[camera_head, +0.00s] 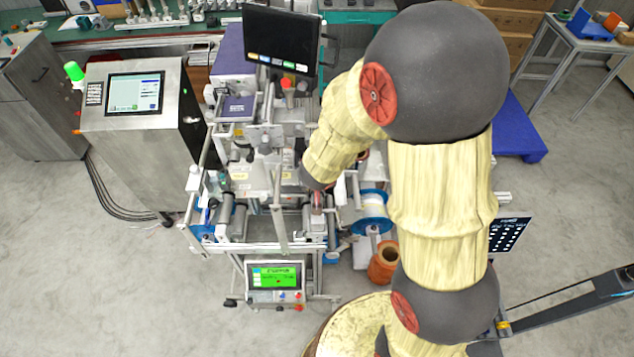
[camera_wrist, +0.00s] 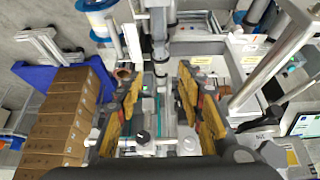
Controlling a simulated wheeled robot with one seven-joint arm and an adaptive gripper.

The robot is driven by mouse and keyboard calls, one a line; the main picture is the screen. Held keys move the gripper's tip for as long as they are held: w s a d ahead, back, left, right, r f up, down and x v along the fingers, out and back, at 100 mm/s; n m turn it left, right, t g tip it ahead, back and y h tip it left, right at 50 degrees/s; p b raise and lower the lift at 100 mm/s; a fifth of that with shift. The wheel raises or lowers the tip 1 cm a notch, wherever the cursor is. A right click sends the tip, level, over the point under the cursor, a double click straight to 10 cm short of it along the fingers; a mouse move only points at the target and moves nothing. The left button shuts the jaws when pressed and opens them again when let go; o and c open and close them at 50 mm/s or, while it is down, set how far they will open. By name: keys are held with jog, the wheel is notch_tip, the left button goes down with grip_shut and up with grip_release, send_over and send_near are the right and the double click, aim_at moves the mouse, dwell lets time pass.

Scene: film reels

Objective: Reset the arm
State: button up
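My gripper (camera_wrist: 157,76) is open in the wrist view, with its two yellow-and-dark fingers wide apart. I see no object held between them; machine parts show in the gap beyond. In the head view my arm, with pale yellow sleeves and dark joints, rises at the right of centre and bends left. Its end is over the labelling machine (camera_head: 231,229), and the fingers are hard to make out there. Whether any part touches the machine, I cannot tell. A blue-rimmed white reel (camera_head: 371,212) is on the machine's right side; a blue-and-white reel (camera_wrist: 97,14) shows at the wrist view's top left.
A steel cabinet with a screen (camera_head: 135,93) stands left of the machine. A black monitor (camera_head: 281,38) is above it. An orange-brown roll (camera_head: 384,263) is right of the machine. Cardboard boxes (camera_wrist: 58,125) are stacked on a blue pallet (camera_head: 518,130). Grey floor is clear at lower left.

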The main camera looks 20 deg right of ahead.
jog(key=s+a+r+n+t+y+b, duration=0.1)
jog(key=s+a+r+n+y+b, duration=0.3)
jog(key=a+r+b, duration=0.6)
jog(key=s+d+h+b, duration=0.1)
jog(key=s+d+b, duration=0.1)
jog(key=s+d, duration=0.3)
jog(key=s+d+r+g+h+b, duration=0.1)
jog(key=s+d+b, duration=0.2)
jog(key=s, duration=1)
jog(key=shift+s+d+b, duration=0.35)
jog(key=shift+s+d, duration=0.05)
jog(key=shift+d, duration=0.5)
jog(key=shift+r, duration=0.1)
jog(key=shift+c, duration=0.8)
jog(key=shift+d, duration=0.1)
jog(key=shift+c, duration=0.2)
